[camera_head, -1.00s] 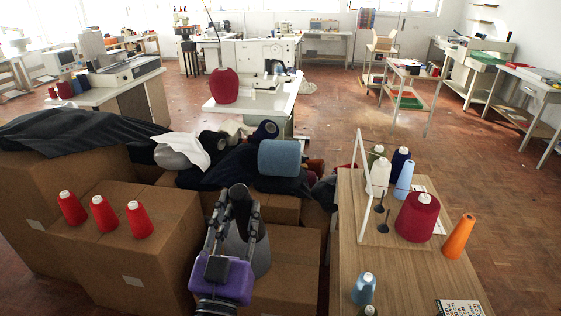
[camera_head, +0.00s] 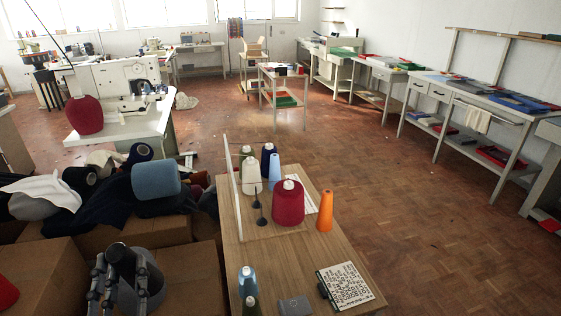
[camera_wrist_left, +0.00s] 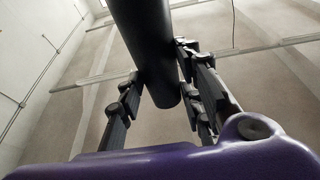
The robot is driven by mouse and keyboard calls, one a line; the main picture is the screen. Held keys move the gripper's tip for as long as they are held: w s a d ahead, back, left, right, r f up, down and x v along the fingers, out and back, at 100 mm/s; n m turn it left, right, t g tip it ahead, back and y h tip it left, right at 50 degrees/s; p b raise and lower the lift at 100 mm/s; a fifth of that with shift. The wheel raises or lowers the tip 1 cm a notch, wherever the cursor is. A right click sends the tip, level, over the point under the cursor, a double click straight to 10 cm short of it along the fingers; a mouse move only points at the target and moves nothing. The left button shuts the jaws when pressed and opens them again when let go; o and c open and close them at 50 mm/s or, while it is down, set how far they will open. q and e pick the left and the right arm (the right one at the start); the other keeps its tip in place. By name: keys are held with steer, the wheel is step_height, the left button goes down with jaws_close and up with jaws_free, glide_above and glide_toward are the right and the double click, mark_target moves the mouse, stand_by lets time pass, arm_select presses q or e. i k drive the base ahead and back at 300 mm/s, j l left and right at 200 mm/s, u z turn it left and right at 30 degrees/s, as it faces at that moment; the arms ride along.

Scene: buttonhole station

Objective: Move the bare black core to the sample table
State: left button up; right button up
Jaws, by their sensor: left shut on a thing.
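My left gripper (camera_head: 118,282) is at the lower left of the head view, over the cardboard boxes. It is shut on a bare black core (camera_head: 122,259), a dark smooth cylinder. In the left wrist view the core (camera_wrist_left: 147,45) stands between the fingers and runs out past the top edge. A wooden table (camera_head: 330,255) stands to the right of the gripper, with several cones on it. I cannot tell from the frames whether this is the sample table. My right gripper is not in view.
The table carries a crimson cone (camera_head: 288,205), an orange cone (camera_head: 325,212), a white frame (camera_head: 231,185) and a printed card (camera_head: 345,287). Its front middle has bare wood. A blue roll (camera_head: 156,180) and dark cloth lie on the boxes (camera_head: 45,272). Open floor lies right.

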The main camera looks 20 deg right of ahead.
mark_target(275, 174)
steer(key=l, duration=0.9)
steer(key=k+l, duration=0.1)
steer(key=l, duration=0.85)
steer(key=i+l, duration=0.1)
steer(key=l, duration=0.35)
steer(key=i+l+u, duration=0.1)
steer(key=l, duration=0.35)
steer(key=i+l, duration=0.25)
steer(key=l, duration=0.15)
steer(key=i+l, duration=0.25)
steer(key=l, duration=0.2)
steer(key=i+l, duration=0.55)
steer(key=i+j+u, duration=0.05)
steer(key=i, duration=0.05)
